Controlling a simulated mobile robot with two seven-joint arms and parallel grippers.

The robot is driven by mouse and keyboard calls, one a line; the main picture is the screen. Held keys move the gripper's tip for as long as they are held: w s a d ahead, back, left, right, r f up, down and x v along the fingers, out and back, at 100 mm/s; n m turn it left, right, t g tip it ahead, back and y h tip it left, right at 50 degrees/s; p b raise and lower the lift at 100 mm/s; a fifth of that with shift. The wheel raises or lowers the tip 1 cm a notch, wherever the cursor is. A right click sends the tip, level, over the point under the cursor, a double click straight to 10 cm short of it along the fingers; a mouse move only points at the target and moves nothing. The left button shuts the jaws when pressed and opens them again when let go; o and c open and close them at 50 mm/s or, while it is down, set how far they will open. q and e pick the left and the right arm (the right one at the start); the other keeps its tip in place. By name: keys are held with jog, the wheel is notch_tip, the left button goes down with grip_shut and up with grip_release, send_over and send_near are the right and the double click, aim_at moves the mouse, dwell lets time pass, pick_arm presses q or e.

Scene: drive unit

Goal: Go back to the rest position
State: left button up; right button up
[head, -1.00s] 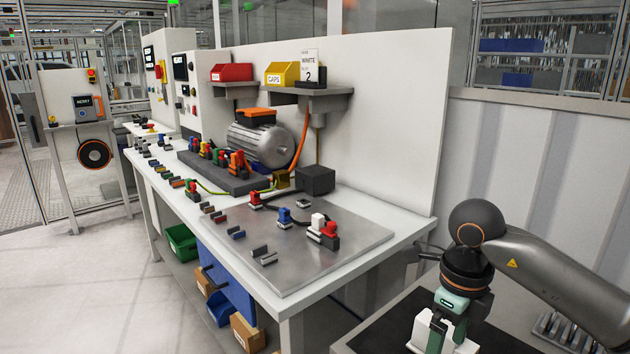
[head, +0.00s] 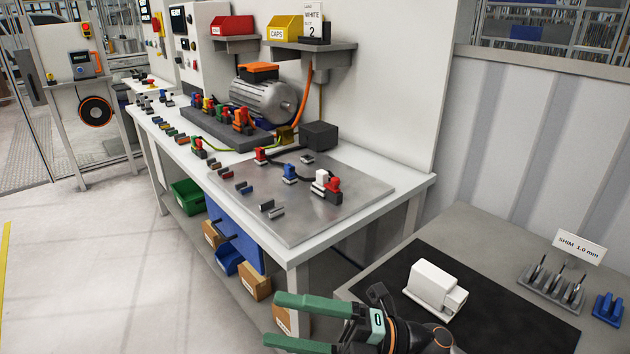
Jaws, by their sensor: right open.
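My right gripper (head: 284,322) shows at the bottom middle of the head view, its two green fingers apart and pointing left. Nothing is between the fingers. It is in front of the grey side table, near the right front leg of the white workbench (head: 290,257). A white block-shaped part (head: 435,286) lies on the black mat (head: 505,325), to the right of the gripper and apart from it. My left gripper is not in the view.
A metal plate (head: 345,222) on the bench carries several coloured connectors. A motor (head: 265,101) stands behind them. The side table (head: 490,230) holds a shim rack (head: 550,290) and a blue holder (head: 609,308) at the right. Open floor (head: 90,270) lies left of the bench.

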jog(key=w+d+f+m+t+h+p, duration=0.1)
jog(key=w+d+f+m+t+h, duration=0.1)
jog(key=d+f+m+t+h, duration=0.8)
jog(key=w+d+f+m+t+h+p, duration=0.1)
jog(key=w+d+f+m+t+h, duration=0.35)
jog(key=m, duration=1.05)
pick_arm(q)
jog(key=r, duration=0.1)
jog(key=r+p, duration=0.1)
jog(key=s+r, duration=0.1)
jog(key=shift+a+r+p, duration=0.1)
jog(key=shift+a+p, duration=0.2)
jog(key=shift+p, duration=0.05)
pick_arm(e)
jog(key=s+d+f+m+g+h, duration=0.2)
jog(key=s+f+m, duration=0.2)
jog(key=s+f, duration=0.3)
jog(key=s+d+f+m+g+h, duration=0.2)
jog(key=s+d+f+m+g, duration=0.1)
jog(key=s+f, duration=0.5)
jog(key=shift+s+d+f+m, duration=0.25)
jog(key=shift+s+m, duration=0.15)
jog(key=shift+m, duration=0.1)
jog(key=shift+g, duration=0.25)
